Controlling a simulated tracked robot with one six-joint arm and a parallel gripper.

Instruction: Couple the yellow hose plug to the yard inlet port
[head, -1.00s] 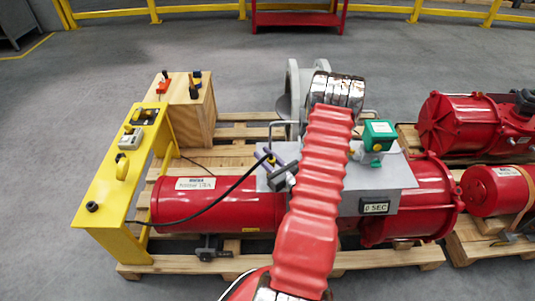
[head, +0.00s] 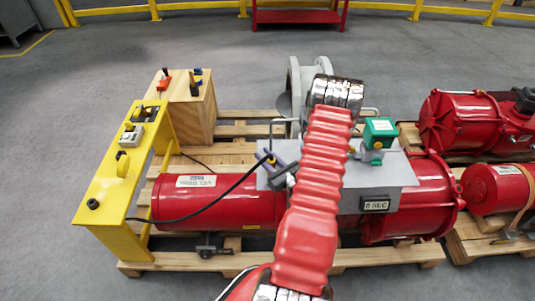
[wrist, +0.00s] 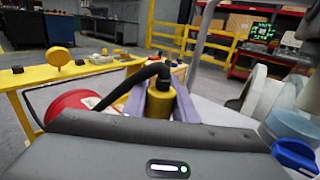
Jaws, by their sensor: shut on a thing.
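My gripper (wrist: 159,98) is shut on the yellow hose plug (wrist: 158,104), which stands between its two purple fingers in the wrist view. A black hose (wrist: 138,76) leaves the plug and bends left. In the head view my gripper (head: 271,159) is above the left end of the grey plate on the red actuator (head: 225,200). The plug shows there only as a small yellow spot, and the black hose (head: 205,209) runs left to the yellow stand. I cannot make out the yard inlet port for certain. My arm hides part of the grey plate.
The yellow stand (head: 92,190) with knobs is at left, beside a wooden box (head: 195,110). A green-topped fitting (head: 380,130) rises from the grey plate (head: 400,172), right of my arm. More red actuators (head: 455,125) are at right.

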